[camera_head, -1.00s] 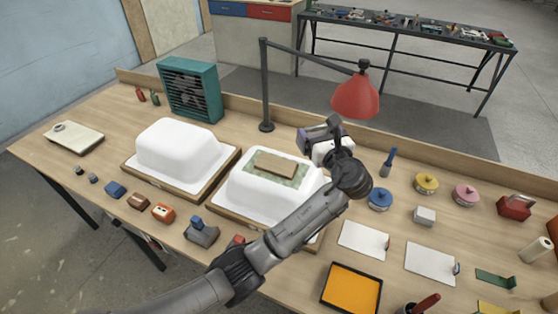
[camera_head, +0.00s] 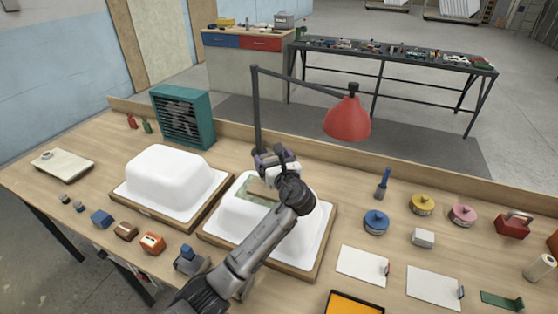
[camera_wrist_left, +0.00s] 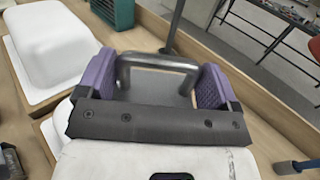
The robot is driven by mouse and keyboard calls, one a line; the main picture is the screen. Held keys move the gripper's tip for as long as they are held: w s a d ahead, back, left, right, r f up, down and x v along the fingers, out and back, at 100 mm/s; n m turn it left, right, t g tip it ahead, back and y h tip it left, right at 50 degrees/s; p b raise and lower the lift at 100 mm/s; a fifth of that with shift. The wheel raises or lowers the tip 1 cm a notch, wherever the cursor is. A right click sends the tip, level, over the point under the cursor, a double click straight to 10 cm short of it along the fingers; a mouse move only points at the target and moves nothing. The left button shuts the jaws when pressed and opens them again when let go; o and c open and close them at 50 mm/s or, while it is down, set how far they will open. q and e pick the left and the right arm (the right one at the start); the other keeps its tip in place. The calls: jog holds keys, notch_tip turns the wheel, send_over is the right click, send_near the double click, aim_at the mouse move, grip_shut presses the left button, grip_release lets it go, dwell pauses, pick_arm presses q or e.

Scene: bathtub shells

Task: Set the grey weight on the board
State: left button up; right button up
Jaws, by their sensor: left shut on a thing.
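My left gripper (camera_head: 275,158) is over the right white shell (camera_head: 300,232), near its far side. In the left wrist view, its purple fingers (camera_wrist_left: 155,82) are shut on the grey weight, at its metal bar handle (camera_wrist_left: 158,62). The weight's body is mostly hidden by the gripper. The tan board (camera_head: 262,188) lies on a green patch (camera_head: 240,191) on top of this shell, and the gripper and wrist cover much of it. I cannot tell whether the weight touches the board. My right gripper is not in view.
A red lamp (camera_head: 347,119) on a dark post stands behind the right shell, close to the gripper. A second white shell (camera_head: 170,172) and a teal fan (camera_head: 183,117) are to the left. Tins, a brush (camera_head: 383,184) and white plates (camera_head: 362,265) are to the right.

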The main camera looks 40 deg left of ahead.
pick_arm(q)
jog(key=shift+f+b, duration=0.7)
jog(key=shift+f, duration=1.2)
jog(key=o, duration=1.4)
jog(key=shift+f, duration=0.2)
jog(key=shift+d+r, duration=0.15)
jog(key=p+v, duration=0.2)
jog(key=v, duration=0.9)
jog(key=shift+s+d, duration=0.25)
jog(key=shift+d, duration=0.05)
